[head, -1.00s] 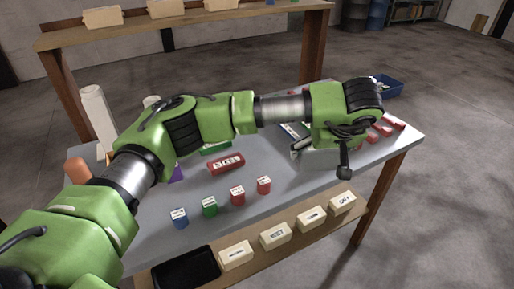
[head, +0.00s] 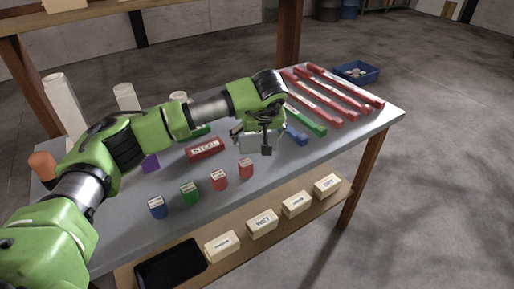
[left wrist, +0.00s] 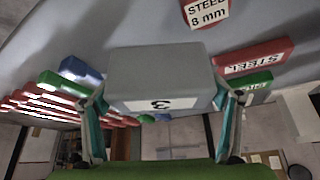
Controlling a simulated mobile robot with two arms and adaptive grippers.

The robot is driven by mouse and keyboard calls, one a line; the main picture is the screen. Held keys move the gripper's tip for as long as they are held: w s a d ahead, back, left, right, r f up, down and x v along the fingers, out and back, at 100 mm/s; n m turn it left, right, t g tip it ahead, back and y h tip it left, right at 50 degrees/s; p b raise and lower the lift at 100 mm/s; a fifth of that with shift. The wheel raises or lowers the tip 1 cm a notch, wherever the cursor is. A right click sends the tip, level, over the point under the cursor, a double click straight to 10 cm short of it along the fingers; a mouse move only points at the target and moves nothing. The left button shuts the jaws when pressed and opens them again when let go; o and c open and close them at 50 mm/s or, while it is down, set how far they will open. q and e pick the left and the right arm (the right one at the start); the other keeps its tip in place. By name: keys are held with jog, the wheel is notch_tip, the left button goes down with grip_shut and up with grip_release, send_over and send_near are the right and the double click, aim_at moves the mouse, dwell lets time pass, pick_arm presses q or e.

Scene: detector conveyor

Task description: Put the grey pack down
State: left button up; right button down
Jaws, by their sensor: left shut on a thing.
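The grey pack (left wrist: 160,70) fills the middle of the left wrist view, with a white label marked 3 on its near face. My left gripper (left wrist: 160,100) has one teal finger at each side of the pack and is shut on it. In the head view the left gripper (head: 250,137) is over the grey table (head: 300,143), right of the red STEEL block (head: 203,149). Part of the grey pack (head: 247,143) shows under the wrist. I cannot tell whether its underside touches the table. My right gripper is out of view.
Small blue (head: 157,207), green (head: 190,193) and red blocks (head: 219,180) stand along the front. Long red bars (head: 335,95), a green bar (head: 307,122) and a blue piece (head: 296,135) lie right of the gripper. A blue bin (head: 356,73) is beyond the table.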

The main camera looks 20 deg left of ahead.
aim_at(257, 144)
pick_arm(q)
jog(key=shift+f+b, duration=0.55)
jog(key=shift+f, duration=1)
jog(key=shift+f, duration=0.1)
jog(key=o, duration=1.6)
jog(key=p+v, duration=0.6)
jog(key=v, duration=0.5)
jog(key=shift+w+a, duration=0.1)
jog(key=shift+w, duration=0.05)
jog(key=shift+s+r+p, duration=0.3)
jog(key=shift+r+p, duration=0.1)
jog(key=shift+r, duration=0.15)
